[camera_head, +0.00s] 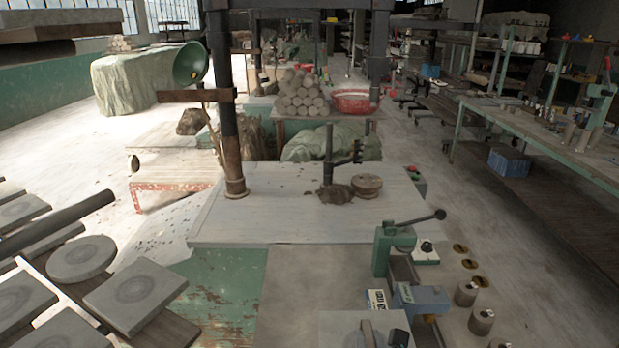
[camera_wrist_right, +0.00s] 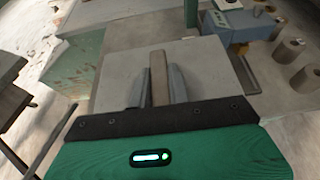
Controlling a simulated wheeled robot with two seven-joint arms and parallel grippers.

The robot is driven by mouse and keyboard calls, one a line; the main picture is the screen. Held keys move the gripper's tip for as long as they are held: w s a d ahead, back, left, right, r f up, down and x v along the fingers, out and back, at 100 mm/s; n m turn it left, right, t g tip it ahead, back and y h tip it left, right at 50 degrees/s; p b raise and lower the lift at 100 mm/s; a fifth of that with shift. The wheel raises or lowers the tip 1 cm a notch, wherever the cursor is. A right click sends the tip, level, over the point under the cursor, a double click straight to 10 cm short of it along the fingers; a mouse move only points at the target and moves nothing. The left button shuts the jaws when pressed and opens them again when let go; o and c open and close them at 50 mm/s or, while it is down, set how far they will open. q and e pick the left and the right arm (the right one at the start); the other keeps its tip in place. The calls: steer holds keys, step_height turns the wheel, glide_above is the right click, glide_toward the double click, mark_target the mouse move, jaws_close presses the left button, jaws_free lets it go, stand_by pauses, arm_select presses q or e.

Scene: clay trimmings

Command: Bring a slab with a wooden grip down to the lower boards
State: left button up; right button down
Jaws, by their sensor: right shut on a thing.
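A grey square slab (camera_head: 340,326) with an upright wooden grip (camera_head: 368,334) shows at the bottom edge of the head view, cut off by the frame. In the right wrist view the slab (camera_wrist_right: 215,70) lies in front of my right gripper (camera_wrist_right: 160,86). Its two grey fingers are shut on the wooden grip (camera_wrist_right: 159,68), one on each side. Whether the slab touches the surface beneath, I cannot tell. Low wooden boards (camera_head: 172,331) at lower left carry several grey square slabs (camera_head: 135,295) and a round one (camera_head: 81,258). My left gripper is not in view.
A green lever tool (camera_head: 395,243) and a blue block (camera_head: 421,299) stand right of the slab, with several small clay cylinders (camera_head: 481,320) beyond. A pale tabletop (camera_head: 270,222) with a dark post (camera_head: 228,130) lies ahead. A dark bar (camera_head: 60,222) crosses above the left slabs.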

steer(key=s+d+f, duration=0.3)
steer(key=d, duration=0.7)
steer(key=shift+s+f, duration=0.15)
steer(key=shift+s, duration=0.05)
